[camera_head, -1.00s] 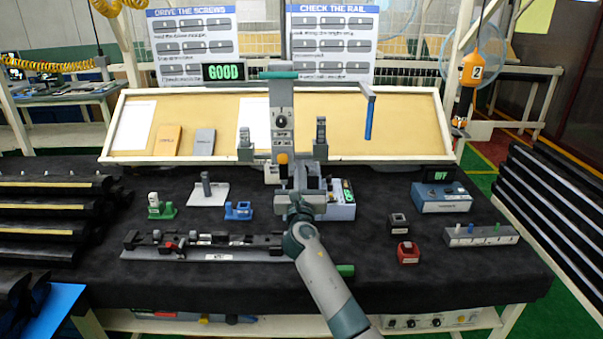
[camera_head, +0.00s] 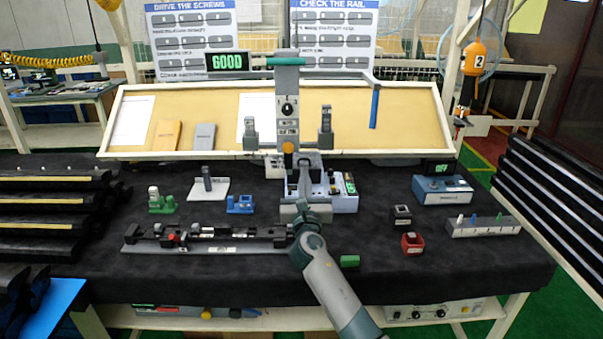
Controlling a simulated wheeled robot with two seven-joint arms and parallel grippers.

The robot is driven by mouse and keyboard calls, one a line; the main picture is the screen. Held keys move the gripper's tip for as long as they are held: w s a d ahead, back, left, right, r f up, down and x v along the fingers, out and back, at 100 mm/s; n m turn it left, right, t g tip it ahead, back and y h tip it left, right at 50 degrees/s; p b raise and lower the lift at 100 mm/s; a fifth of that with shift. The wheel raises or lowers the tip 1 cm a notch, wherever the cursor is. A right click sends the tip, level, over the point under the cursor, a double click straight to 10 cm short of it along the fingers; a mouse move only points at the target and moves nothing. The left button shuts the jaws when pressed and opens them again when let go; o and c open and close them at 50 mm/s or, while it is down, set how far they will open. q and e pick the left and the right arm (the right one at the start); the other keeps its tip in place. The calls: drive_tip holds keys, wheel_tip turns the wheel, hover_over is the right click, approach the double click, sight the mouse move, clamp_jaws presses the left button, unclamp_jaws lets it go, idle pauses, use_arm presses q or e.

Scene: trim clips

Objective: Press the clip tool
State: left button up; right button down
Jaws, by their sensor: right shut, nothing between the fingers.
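The clip tool appears to be the grey upright press (camera_head: 288,105) at the middle of the table, with a dial and an orange knob on its column. A bar at its top runs right to a hanging blue handle (camera_head: 374,107). My right gripper (camera_head: 304,188) is shut and empty, in front of the press's lower part. It overlaps the press base in the picture, so I cannot tell whether it touches. A green "GOOD" display (camera_head: 228,62) stands behind, left of the column. My left gripper is not in view.
A long rail fixture (camera_head: 200,240) lies left of my right arm. Green (camera_head: 162,203) and blue (camera_head: 240,204) holders stand behind it. A red block (camera_head: 412,244), a black block (camera_head: 401,214) and a blue-grey box (camera_head: 443,190) are on the right. Dark cloth between them is clear.

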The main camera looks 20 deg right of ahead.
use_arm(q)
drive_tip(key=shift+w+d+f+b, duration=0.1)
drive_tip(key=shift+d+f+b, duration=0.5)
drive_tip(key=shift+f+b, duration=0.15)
use_arm(e)
drive_tip(key=v, duration=0.7)
drive_tip(key=shift+d, duration=0.2)
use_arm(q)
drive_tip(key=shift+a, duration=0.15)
use_arm(e)
drive_tip(key=shift+s+f, duration=0.1)
